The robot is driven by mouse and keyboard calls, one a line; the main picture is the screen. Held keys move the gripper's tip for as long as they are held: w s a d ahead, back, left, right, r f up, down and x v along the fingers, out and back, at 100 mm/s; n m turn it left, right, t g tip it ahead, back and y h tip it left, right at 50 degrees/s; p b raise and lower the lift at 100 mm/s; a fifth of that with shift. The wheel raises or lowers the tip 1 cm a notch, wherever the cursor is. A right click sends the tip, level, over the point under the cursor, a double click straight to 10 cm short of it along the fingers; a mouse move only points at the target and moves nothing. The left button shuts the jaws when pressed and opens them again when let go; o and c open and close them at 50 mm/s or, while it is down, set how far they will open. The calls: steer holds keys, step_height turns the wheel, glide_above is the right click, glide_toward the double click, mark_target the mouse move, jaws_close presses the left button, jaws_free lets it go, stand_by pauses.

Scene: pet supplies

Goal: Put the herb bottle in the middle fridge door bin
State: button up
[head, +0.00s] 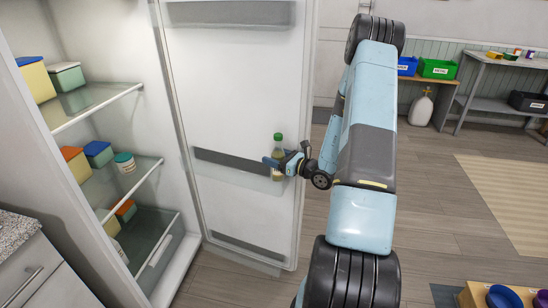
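The herb bottle (278,150), greenish with a green cap, stands upright at the right end of the middle door bin (225,158), a dark strip across the open fridge door. My gripper (278,163) reaches in from the right, with its fingers around the bottle's body, and looks shut on it. The fingers hide part of the bottle. Its lower end shows below them, at about the height of the bin. I cannot tell whether the bottle is inside the bin or just in front of it, or whether its base touches anything.
The door also has an upper bin (230,13) and a lower bin (248,246). The rest of the middle bin looks empty. Fridge shelves (95,105) at left hold several lidded containers. A counter (25,250) is at lower left. Wooden floor (430,210) is open at right.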

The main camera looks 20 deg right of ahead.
steer(key=shift+o, duration=0.3)
steer(key=shift+r, duration=0.1)
steer(key=shift+r, duration=0.15)
steer(key=v, duration=1.2)
steer(key=s+a+r+n+g+y, duration=0.1)
steer(key=s+a+r+n+g, duration=0.3)
steer(key=a+r+n+g, duration=0.5)
steer(key=s+a+r+n+g+y, duration=0.1)
steer(key=s+a+r+n+g, duration=0.3)
steer(key=a+r+n, duration=0.5)
steer(key=s+a+r+n+t+h, duration=0.1)
steer(key=s+r+n+t+h, duration=0.2)
steer(key=s+r+n+h, duration=0.8)
steer(key=shift+s+a+r+n+h, duration=0.35)
steer(key=shift+s+r, duration=0.95)
steer(key=shift+s, duration=1)
steer(key=shift+c, duration=0.3)
